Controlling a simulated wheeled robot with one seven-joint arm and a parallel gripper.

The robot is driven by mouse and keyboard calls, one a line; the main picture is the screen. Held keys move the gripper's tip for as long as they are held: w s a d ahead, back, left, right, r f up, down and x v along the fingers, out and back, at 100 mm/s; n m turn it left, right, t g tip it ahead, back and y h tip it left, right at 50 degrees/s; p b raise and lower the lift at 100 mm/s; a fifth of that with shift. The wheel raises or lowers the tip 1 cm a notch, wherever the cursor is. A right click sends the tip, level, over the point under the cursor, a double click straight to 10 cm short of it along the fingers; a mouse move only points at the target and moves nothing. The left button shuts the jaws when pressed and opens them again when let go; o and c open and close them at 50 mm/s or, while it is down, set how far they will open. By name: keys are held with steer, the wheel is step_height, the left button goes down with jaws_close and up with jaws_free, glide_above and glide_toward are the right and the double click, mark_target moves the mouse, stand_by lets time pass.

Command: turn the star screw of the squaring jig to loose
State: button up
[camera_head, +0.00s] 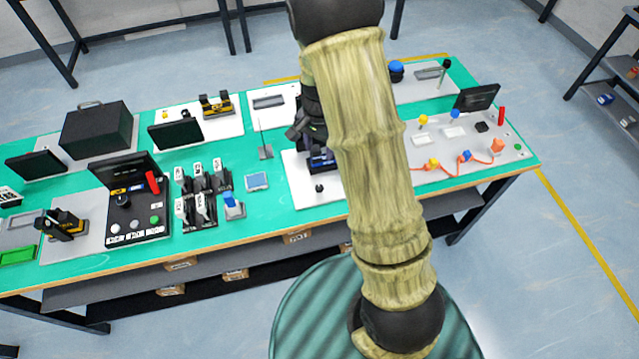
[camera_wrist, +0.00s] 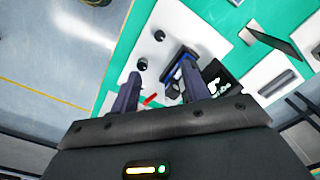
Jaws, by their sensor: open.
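My gripper (camera_wrist: 161,76) is open in the wrist view, its two dark fingers apart over a white plate (camera_wrist: 205,38). A blue-and-black fixture (camera_wrist: 172,72) on this plate, which looks like the squaring jig, lies by the right finger and is partly covered by it. A small red part (camera_wrist: 150,100) shows between the fingers. Two dark round knobs stand on the plate: one (camera_wrist: 142,64) close to the left fingertip, the other (camera_wrist: 159,35) farther off. I cannot tell which part is the star screw. In the head view my arm hides much of the plate (camera_head: 302,190); the blue part (camera_head: 322,162) shows beside it.
The green bench top (camera_head: 275,200) carries several stations. Left of the jig plate are a small blue-screened device (camera_head: 257,181) and a rack of white-and-black modules (camera_head: 202,190). To the right is a plate with orange cable (camera_head: 450,168). A black monitor (camera_head: 477,97) stands behind it.

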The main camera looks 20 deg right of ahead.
mark_target(319, 187)
step_height(319, 187, down, 17)
steer(key=p, duration=0.3)
steer(key=shift+f, duration=0.2)
stand_by(0.5)
steer(key=c, duration=1)
